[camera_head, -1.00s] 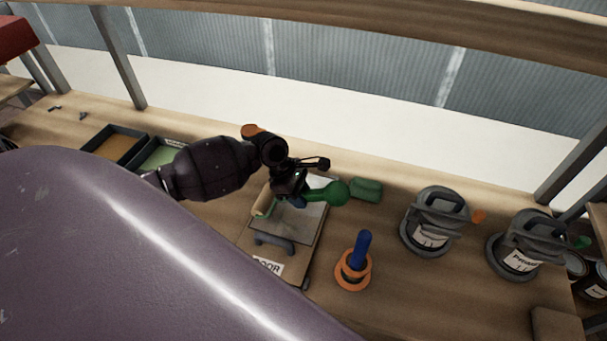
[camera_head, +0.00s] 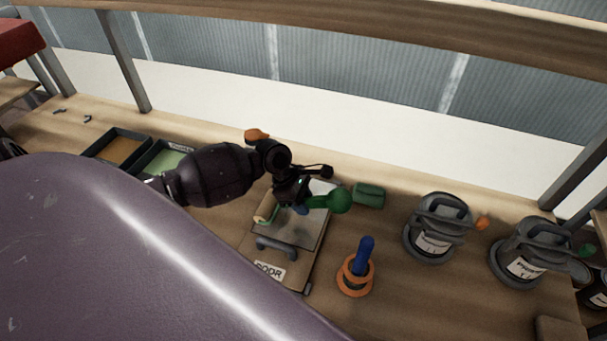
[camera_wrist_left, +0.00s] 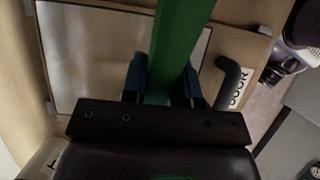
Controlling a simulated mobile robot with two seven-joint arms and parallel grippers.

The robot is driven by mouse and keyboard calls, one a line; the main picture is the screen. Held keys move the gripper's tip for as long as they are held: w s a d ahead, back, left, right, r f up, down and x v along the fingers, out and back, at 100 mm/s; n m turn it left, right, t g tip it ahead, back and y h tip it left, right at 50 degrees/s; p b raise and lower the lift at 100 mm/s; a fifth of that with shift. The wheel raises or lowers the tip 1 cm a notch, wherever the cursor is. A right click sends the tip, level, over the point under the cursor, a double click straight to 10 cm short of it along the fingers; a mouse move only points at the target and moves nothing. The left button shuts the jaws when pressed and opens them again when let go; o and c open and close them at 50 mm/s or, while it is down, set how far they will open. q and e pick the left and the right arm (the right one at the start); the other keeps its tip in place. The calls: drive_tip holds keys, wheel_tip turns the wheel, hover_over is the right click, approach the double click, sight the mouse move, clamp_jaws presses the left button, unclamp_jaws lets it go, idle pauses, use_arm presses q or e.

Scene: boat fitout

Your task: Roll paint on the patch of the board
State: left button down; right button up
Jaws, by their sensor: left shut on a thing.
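The board (camera_head: 264,252) lies on the workbench with a grey patch on it (camera_head: 303,232), a dark handle-like part and a label reading DOOR (camera_head: 268,272). My left gripper (camera_head: 302,208) is over the patch, shut on the green handle of a roller (camera_head: 338,202). The roller's pale head (camera_head: 264,215) is at the patch's left side; I cannot tell whether it touches. In the left wrist view the blue fingertips (camera_wrist_left: 165,82) grip the green handle (camera_wrist_left: 183,40), with the patch behind it (camera_wrist_left: 100,50). The roller head is hidden there. My right gripper is not in view.
A tray with orange-brown contents (camera_head: 100,156) and a tray with green contents (camera_head: 140,165) lie at the left. A blue-handled tool in an orange ring (camera_head: 357,272), a green block (camera_head: 368,195) and two lidded grey pots (camera_head: 437,240) (camera_head: 518,267) stand to the right.

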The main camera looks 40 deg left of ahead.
use_arm(q)
drive_tip(key=shift+f, duration=0.4)
drive_tip(key=shift+d, duration=0.1)
drive_tip(key=shift+w+d+r, duration=0.1)
drive_tip(key=shift+w+d, duration=0.15)
drive_tip(key=shift+d, duration=0.5)
drive_tip(key=shift+w+d+f, duration=0.1)
drive_tip(key=shift+w+d, duration=0.1)
drive_tip(key=shift+d, duration=0.55)
drive_tip(key=shift+w+d+r, duration=0.1)
drive_tip(key=shift+w+d, duration=0.15)
drive_tip(key=shift+d, duration=0.5)
drive_tip(key=shift+w+d, duration=0.25)
drive_tip(key=shift+d, duration=0.5)
drive_tip(key=shift+w+d, duration=0.25)
drive_tip(key=shift+d, duration=0.55)
drive_tip(key=shift+w+d, duration=0.25)
drive_tip(key=shift+d, duration=0.5)
drive_tip(key=d, duration=0.2)
drive_tip(key=w+d, duration=0.1)
drive_tip(key=d, duration=0.1)
drive_tip(key=shift+w+d, duration=0.2)
drive_tip(key=shift+a, duration=0.1)
